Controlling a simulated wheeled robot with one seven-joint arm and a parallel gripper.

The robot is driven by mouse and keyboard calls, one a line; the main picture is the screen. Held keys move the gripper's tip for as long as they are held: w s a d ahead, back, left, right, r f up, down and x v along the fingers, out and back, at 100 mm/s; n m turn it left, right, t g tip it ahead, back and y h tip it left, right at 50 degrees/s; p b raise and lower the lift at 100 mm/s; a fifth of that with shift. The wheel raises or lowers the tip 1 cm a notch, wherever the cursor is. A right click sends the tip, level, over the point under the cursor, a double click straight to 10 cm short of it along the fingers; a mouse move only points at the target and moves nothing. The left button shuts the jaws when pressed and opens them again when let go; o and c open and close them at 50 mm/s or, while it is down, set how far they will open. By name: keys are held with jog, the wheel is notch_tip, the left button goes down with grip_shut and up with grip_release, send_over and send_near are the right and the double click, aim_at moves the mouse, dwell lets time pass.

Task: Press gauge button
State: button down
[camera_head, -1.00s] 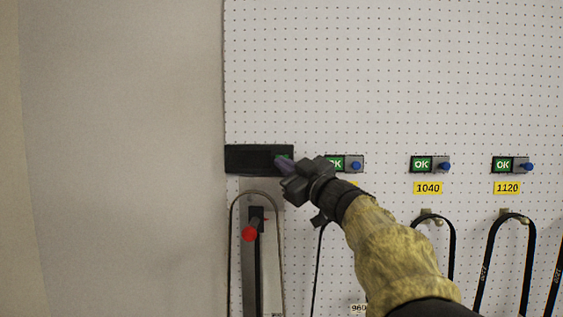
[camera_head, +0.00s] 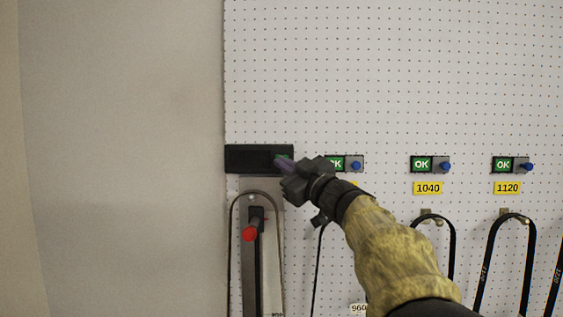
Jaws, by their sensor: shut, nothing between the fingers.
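The gauge (camera_head: 258,250) is fixed on the pegboard at the left, with a red knob (camera_head: 249,234) on its dark slider. A black display box (camera_head: 248,158) sits above it, its screen dark. A black belt (camera_head: 231,250) loops around the gauge.
Several OK displays with blue buttons, such as this one (camera_head: 427,164), line the pegboard to the right. Yellow labels (camera_head: 428,188) and hanging belts (camera_head: 490,262) are below them. My arm covers part of the nearest display and its label. A plain wall (camera_head: 120,160) is at the left.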

jog(key=shift+w+p, duration=0.35)
jog(key=shift+w, duration=0.1)
jog(key=shift+w, duration=0.15)
dwell(0.7)
jog(key=shift+s, duration=0.65)
jog(key=s+b, duration=0.3)
jog(key=s, duration=0.3)
dwell(0.6)
